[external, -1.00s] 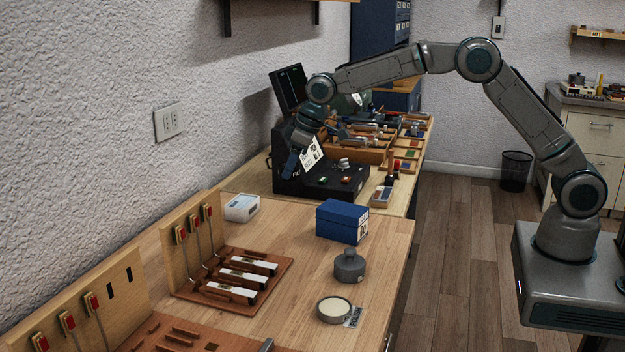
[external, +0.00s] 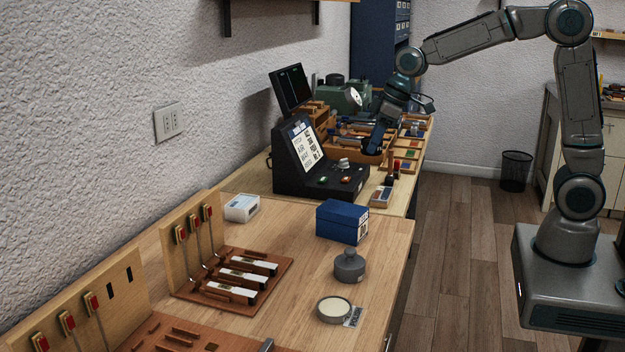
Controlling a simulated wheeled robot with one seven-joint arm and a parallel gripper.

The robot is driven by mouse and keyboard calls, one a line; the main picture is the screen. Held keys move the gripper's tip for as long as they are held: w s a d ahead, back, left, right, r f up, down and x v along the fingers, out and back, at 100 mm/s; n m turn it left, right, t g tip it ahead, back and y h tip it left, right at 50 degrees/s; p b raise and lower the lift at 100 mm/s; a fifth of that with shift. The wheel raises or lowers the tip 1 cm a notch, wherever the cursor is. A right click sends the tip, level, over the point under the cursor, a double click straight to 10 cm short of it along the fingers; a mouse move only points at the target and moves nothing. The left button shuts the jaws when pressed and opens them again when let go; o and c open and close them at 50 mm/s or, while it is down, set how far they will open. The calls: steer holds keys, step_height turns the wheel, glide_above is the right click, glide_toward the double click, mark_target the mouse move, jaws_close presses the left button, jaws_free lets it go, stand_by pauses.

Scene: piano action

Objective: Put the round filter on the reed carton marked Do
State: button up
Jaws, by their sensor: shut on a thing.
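My gripper (external: 372,146) is at the back right of the bench, in front of the wooden organizer and just right of the black console. Its fingers point down. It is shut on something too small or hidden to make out. I cannot pick out the round filter for certain. A blue carton (external: 342,221) with a pale label stands on the near bench; its marking is too small to read.
A black console (external: 318,172) with a lit panel stands below the gripper's left. A grey lidded pot (external: 349,266) and a round dish with a cream top (external: 334,309) stand in front. Wooden racks (external: 240,278) are at left. Bench around the blue carton is clear.

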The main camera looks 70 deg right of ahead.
steer(key=p, duration=0.2)
glide_above(339, 207)
steer(key=s, duration=0.2)
steer(key=f, duration=0.6)
steer(key=shift+w+d+f, duration=0.15)
steer(key=shift+w+f, duration=0.05)
steer(key=shift+f, duration=0.05)
steer(key=shift+f+p, duration=0.35)
steer(key=shift+f, duration=1.75)
steer(key=shift+f, duration=0.25)
steer(key=o, duration=1)
steer(key=shift+r, duration=0.1)
steer(key=shift+c, duration=0.2)
steer(key=shift+r, duration=0.1)
